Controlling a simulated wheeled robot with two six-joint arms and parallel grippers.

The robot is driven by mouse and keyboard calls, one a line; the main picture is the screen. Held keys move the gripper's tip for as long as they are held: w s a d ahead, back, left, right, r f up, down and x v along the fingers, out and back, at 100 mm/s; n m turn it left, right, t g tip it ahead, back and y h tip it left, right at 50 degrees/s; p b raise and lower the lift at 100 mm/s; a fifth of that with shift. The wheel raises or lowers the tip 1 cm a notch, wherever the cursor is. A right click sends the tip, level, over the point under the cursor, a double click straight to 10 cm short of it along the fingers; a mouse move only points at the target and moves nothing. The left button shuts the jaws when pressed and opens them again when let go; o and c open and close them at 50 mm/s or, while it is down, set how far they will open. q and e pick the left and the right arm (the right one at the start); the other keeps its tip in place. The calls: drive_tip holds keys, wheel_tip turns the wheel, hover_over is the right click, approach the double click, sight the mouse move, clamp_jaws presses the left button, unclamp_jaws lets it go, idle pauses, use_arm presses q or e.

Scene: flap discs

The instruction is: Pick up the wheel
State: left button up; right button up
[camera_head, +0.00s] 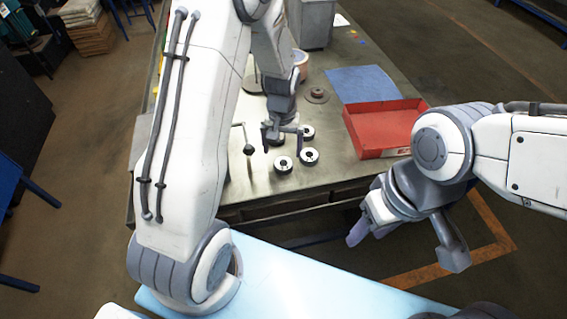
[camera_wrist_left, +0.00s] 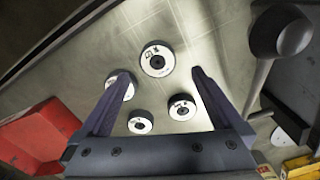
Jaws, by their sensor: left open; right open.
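Several wheels, dark discs with pale faces and dark centre holes, lie flat on the workbench. In the head view, one wheel (camera_head: 283,165) is nearest the front edge, another (camera_head: 309,156) is to its right, and a third (camera_head: 307,131) is further back. My left gripper (camera_head: 283,143) is open and empty above them, partly hiding one more. In the left wrist view, one wheel (camera_wrist_left: 157,59) lies beyond and between the open fingers (camera_wrist_left: 159,76). Another wheel (camera_wrist_left: 125,88) is partly behind the left finger. My right gripper (camera_head: 408,246) is open and empty, off the bench's front right.
A red open box (camera_head: 375,107) stands right of the wheels and also shows in the left wrist view (camera_wrist_left: 40,135). A blue sheet (camera_head: 362,85) and a brownish disc (camera_head: 317,95) lie behind. A ball-ended lever (camera_head: 248,149) stands close left of my left gripper.

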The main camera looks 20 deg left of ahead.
sight(283, 163)
use_arm(q)
drive_tip(key=f, duration=0.2)
drive_tip(key=f+p, duration=0.1)
drive_tip(key=f, duration=0.1)
drive_tip(key=shift+d+f+p, duration=0.2)
drive_tip(key=shift+f+p, duration=0.1)
drive_tip(key=shift+f, duration=0.55)
drive_tip(key=c, duration=1.4)
